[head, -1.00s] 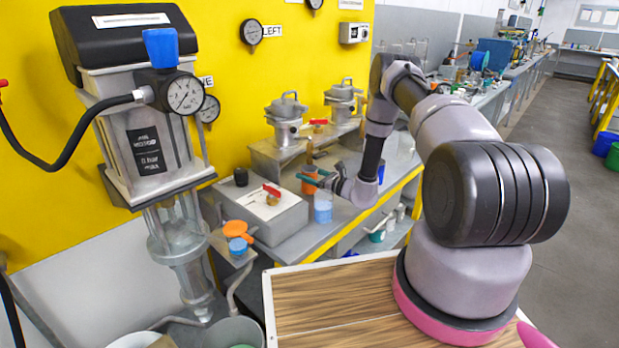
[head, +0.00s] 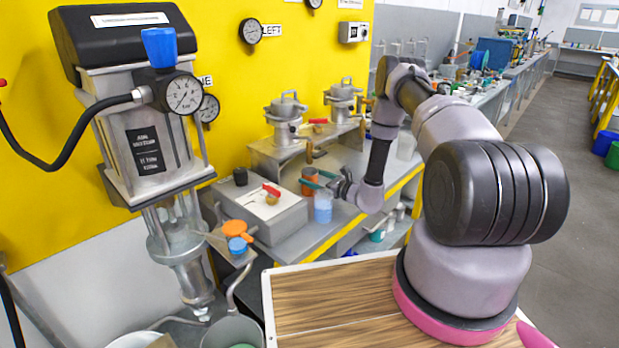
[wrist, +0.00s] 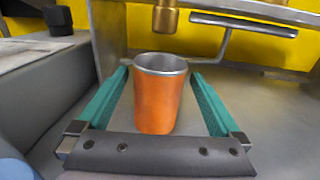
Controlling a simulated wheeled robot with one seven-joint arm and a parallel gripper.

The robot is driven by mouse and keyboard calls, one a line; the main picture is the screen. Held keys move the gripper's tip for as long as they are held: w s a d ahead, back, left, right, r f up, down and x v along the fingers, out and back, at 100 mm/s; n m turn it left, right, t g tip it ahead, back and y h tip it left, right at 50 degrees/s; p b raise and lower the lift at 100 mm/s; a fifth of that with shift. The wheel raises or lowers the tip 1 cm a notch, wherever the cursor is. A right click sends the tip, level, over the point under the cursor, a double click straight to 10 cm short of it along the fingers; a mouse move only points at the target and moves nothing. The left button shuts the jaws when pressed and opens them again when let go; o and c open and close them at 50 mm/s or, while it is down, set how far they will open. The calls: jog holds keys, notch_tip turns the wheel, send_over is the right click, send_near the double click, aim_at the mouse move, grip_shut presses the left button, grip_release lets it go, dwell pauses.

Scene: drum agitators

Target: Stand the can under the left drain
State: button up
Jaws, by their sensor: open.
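An orange metal can (wrist: 160,100) stands upright and open-topped on the grey bench, between the teal fingers of my gripper (wrist: 162,76) in the wrist view. The fingers are spread, with a visible gap on each side of the can. In the head view the can (head: 309,180) shows beside my gripper (head: 316,179), partly hidden by a finger. A brass drain (wrist: 165,18) hangs just above and beyond the can's rim in the wrist view. In the head view this drain (head: 309,152) hangs below the nearer lidded vessel (head: 286,118). Exact alignment is hard to tell.
A blue-filled clear container (head: 323,207) stands close to my gripper. A grey box with a red handle (head: 265,213) is left of it. A second lidded vessel (head: 342,100) stands farther back. A grey lever (wrist: 240,25) sticks out beside the drain.

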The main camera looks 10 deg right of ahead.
jog(key=v, duration=1)
